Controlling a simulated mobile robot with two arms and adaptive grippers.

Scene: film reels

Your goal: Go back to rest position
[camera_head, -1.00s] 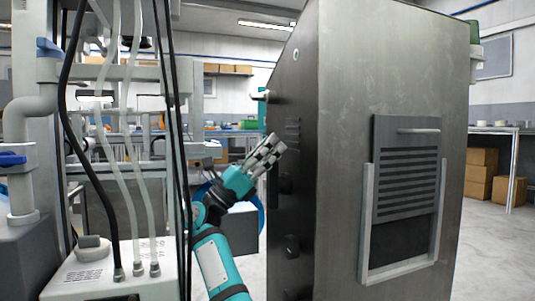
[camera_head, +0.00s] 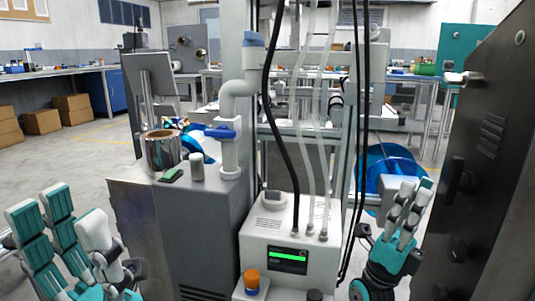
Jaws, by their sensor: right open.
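My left gripper (camera_head: 62,222) is at the lower left in the head view. Its teal and grey fingers point up and stand apart, with nothing between them. My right gripper (camera_head: 410,205) is at the lower right with its fingers pointing up, open and empty. It is between the white pump unit and the dark metal cabinet. The lower parts of both arms are cut off by the picture's bottom edge.
A white unit (camera_head: 262,243) with a green display and tubes stands in the middle. A grey cabinet (camera_head: 155,215) bears a shiny metal cylinder (camera_head: 163,152). A dark metal cabinet (camera_head: 490,170) is close on the right. Open floor (camera_head: 75,160) lies at the left.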

